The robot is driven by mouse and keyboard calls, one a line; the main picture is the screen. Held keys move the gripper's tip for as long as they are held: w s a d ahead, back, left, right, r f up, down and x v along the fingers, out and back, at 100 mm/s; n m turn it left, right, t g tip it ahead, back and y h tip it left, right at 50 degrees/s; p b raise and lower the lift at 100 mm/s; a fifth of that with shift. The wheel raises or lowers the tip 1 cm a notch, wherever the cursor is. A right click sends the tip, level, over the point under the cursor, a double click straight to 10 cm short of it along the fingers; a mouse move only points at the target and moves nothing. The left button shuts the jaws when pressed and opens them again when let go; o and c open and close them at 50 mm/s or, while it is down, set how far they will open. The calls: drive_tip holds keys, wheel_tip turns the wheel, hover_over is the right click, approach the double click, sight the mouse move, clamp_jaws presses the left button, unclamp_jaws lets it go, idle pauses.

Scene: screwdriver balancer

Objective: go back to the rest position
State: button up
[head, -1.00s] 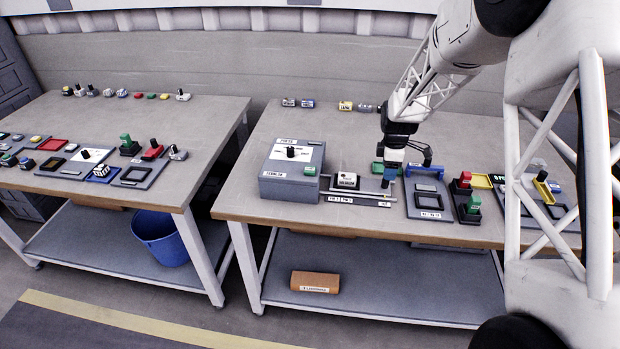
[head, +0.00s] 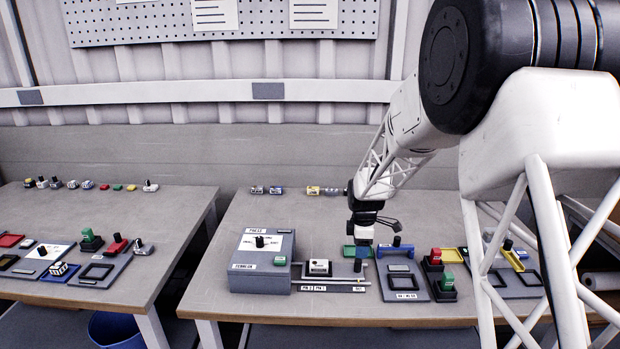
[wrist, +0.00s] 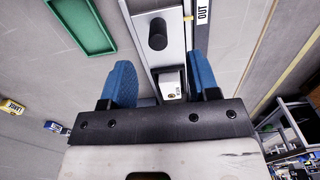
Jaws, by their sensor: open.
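My gripper (head: 364,238) is over the right-hand bench, at the right end of a grey press box's slide rail (head: 330,282). Its two blue fingers are apart and hold nothing in the wrist view (wrist: 162,78). A black knob (wrist: 157,35) on a light slide plate lies beyond the fingertips, apart from them. The knob also shows just below the gripper in the head view (head: 357,265). A small pale labelled block (wrist: 172,84) shows between the fingers in the wrist view, lower than them.
The grey press box (head: 262,277) stands left of the gripper. A green tray (wrist: 80,25) lies close by. A blue handle (head: 395,250), a grey fixture (head: 403,283) and red and green blocks (head: 436,256) stand to the right. The space above the bench is open.

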drive_tip(key=s+d+r+m+t, duration=0.15)
drive_tip(key=s+r+m, duration=0.35)
drive_tip(key=s+r, duration=0.5)
drive_tip(key=s+d+r+m, duration=0.35)
drive_tip(key=s+r, duration=0.55)
drive_tip(key=s, duration=0.4)
drive_tip(key=s+d+r+m+t, duration=0.1)
drive_tip(key=s+m, duration=0.8)
drive_tip(key=s, duration=1.5)
drive_tip(key=shift+r, duration=0.55)
